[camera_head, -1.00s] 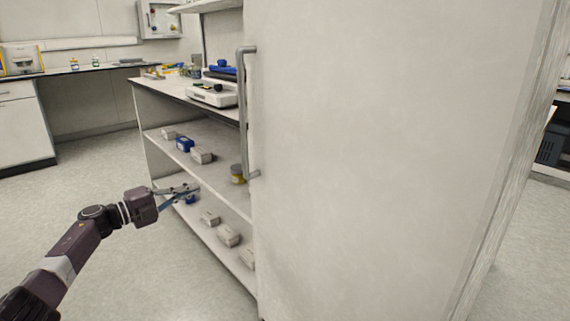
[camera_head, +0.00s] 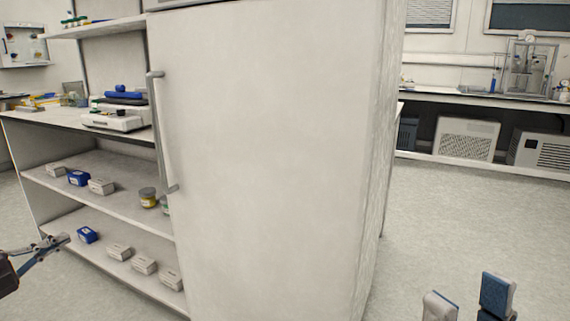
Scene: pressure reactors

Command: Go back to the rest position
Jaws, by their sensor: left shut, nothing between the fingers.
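My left gripper (camera_head: 52,244) is at the left edge of the head view, in front of the lower shelf. It is shut with nothing between its fingers. My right gripper (camera_head: 468,300) shows at the bottom right, with two blue-and-grey finger pads standing apart. It is open and nothing shows between the pads; the rest of it is below the frame.
A tall white cabinet (camera_head: 265,160) with a vertical handle (camera_head: 158,130) fills the middle. To its left, a shelf unit (camera_head: 120,208) holds small boxes and a yellow-labelled jar (camera_head: 148,197). Open floor (camera_head: 460,220) lies right of the cabinet, before a back bench (camera_head: 450,98).

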